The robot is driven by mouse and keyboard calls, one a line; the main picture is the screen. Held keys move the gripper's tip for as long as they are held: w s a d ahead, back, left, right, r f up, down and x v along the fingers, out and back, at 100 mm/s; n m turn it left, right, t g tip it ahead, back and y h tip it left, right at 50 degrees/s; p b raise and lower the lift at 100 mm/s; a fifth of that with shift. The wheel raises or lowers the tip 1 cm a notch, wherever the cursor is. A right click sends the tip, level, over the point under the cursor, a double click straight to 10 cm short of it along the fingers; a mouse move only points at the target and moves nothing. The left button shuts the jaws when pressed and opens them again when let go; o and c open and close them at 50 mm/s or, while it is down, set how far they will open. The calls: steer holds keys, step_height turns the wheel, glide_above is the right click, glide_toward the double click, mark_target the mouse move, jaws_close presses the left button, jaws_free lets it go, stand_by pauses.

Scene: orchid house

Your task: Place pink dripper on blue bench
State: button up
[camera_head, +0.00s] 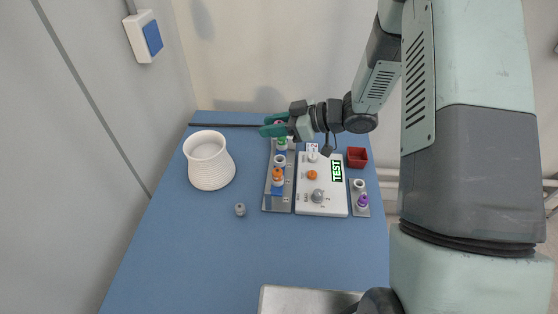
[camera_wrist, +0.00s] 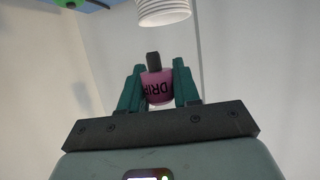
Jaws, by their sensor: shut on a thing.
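The pink dripper (camera_wrist: 158,90), a small cylinder with dark letters and a dark tip, sits between the two green fingers of my gripper (camera_wrist: 159,86) in the wrist view. The fingers are shut on it. In the head view my gripper (camera_head: 274,127) is over the back end of the left grey rack, and the fingers hide most of the dripper. The blue bench (camera_head: 190,250) fills the middle of the head view; its front-left area is bare.
The left grey rack (camera_head: 268,203) holds colored pieces. A white TEST board (camera_head: 325,208), red box (camera_head: 357,158) and purple piece (camera_head: 363,202) are right. A pale tray (camera_head: 300,301) is in front.

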step_height(320, 180, down, 9)
steer(key=shift+f, duration=0.15)
stand_by(0.4)
steer(key=shift+f, duration=0.2)
steer(key=o, duration=1)
